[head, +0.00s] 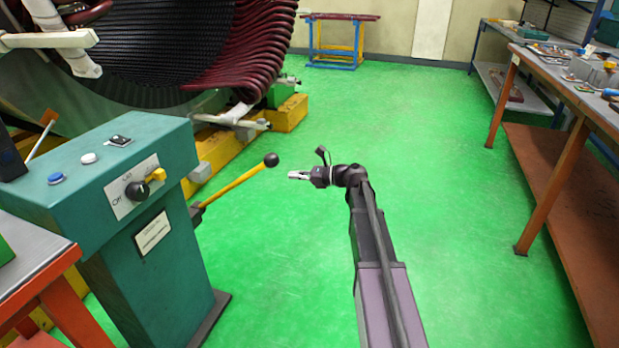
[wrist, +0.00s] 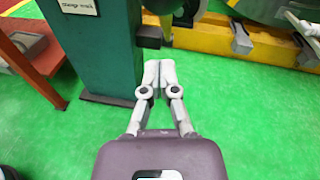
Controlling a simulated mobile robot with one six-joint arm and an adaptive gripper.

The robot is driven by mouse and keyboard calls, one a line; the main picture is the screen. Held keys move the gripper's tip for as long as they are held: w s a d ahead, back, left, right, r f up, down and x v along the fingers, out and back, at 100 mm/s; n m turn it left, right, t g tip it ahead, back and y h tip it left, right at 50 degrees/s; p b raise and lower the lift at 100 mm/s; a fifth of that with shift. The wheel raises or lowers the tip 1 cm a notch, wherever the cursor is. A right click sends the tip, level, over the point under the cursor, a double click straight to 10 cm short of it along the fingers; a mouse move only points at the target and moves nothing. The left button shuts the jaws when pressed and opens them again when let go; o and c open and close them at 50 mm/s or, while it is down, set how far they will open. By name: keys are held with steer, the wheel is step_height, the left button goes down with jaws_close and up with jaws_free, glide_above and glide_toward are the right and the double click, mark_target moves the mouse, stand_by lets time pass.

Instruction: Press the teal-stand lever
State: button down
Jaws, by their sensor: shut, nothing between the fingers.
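The teal stand (head: 160,235) is at the left in the head view, with a sloped control panel on top. Its lever (head: 235,187) is a yellow bar with a black ball knob (head: 271,160), sticking out from the stand's right side and tilted upward. My gripper (head: 292,175) is shut and empty, to the right of the knob and a little lower in the head view, with no clear contact. In the wrist view my gripper (wrist: 158,66) points toward the stand (wrist: 95,60), its fingertips together.
A large stator with dark red windings (head: 250,50) stands behind on yellow supports (head: 290,113). An orange-legged workbench (head: 560,85) with tools is at the right. Another bench edge (head: 40,275) is at the lower left. The green floor (head: 440,150) between is clear.

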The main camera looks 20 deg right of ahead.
steer(key=shift+w+a+r+p, duration=0.3)
steer(key=shift+a+r+p, duration=0.2)
steer(key=shift+a+r, duration=0.15)
steer(key=shift+w+a+r+p, duration=0.25)
steer(key=shift+a+r+p, duration=0.25)
steer(key=shift+a+r, duration=0.15)
steer(key=shift+a+r, duration=0.1)
steer(key=shift+r, duration=0.05)
